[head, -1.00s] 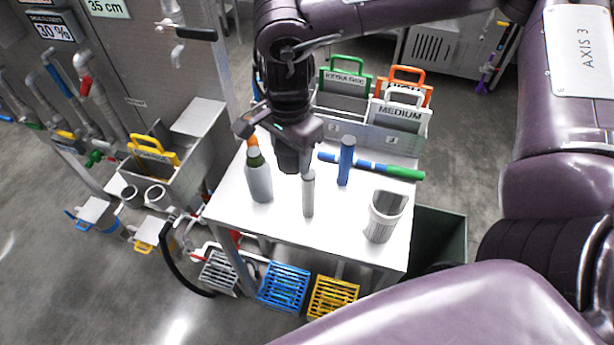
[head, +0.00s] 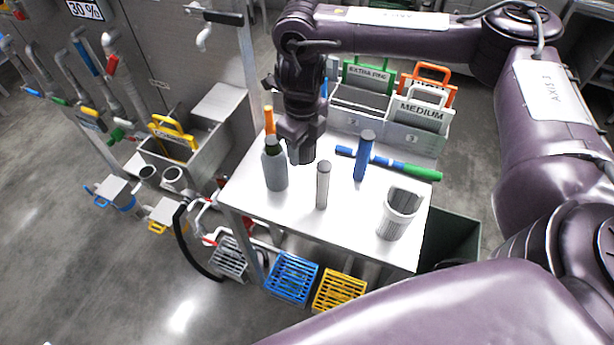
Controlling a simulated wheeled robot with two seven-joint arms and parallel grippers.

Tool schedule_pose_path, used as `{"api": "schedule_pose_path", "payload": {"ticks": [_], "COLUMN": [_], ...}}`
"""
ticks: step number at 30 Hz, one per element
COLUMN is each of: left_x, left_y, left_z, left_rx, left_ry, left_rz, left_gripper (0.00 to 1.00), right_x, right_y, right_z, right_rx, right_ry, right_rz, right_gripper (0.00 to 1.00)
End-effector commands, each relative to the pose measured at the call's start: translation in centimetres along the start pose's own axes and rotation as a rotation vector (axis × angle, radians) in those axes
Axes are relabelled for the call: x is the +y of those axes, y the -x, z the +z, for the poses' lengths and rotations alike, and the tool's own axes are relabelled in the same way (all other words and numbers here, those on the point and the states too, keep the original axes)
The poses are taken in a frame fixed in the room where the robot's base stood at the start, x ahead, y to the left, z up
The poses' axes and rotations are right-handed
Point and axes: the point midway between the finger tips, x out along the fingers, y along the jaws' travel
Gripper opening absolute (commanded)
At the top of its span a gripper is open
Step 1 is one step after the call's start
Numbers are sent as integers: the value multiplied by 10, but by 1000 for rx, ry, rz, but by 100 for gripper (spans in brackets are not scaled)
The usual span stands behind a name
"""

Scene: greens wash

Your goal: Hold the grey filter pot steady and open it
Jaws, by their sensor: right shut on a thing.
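My right gripper (head: 302,136) points down over the middle of the white table, behind the thin grey cylinder. It is shut on a dark grey, round thing (head: 302,155) that looks like the grey filter pot. The gripper hides its upper part, so I cannot tell whether the jaws are on its lid or its body, or whether it is open. Its lower end shows just under the jaws, at or close to the tabletop. My left gripper is not in view.
On the table (head: 254,200) stand a grey bottle (head: 275,172) to the left, a thin grey cylinder (head: 322,188) in front, a blue cylinder (head: 364,158) and a ribbed grey cup (head: 398,215) to the right. A blue-green rod (head: 420,173) lies behind. Labelled caddies stand at the back.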

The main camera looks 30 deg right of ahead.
Motion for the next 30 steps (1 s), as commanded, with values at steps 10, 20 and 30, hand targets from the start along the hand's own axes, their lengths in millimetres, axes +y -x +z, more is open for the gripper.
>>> {"api": "schedule_pose_path", "payload": {"ticks": [10, 20, 30], "left_x": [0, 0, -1], "left_y": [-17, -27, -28], "left_z": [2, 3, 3], "left_rx": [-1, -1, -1], "left_ry": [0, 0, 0], "left_rz": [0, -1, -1], "left_gripper": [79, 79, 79], "right_x": [0, 1, 0], "right_y": [-77, -114, -120], "right_z": [0, 0, 0], "right_rx": [2, 2, -1], "right_ry": [-1, 0, 2], "right_rz": [2, 2, -1], "right_gripper": [24, 24, 24]}}
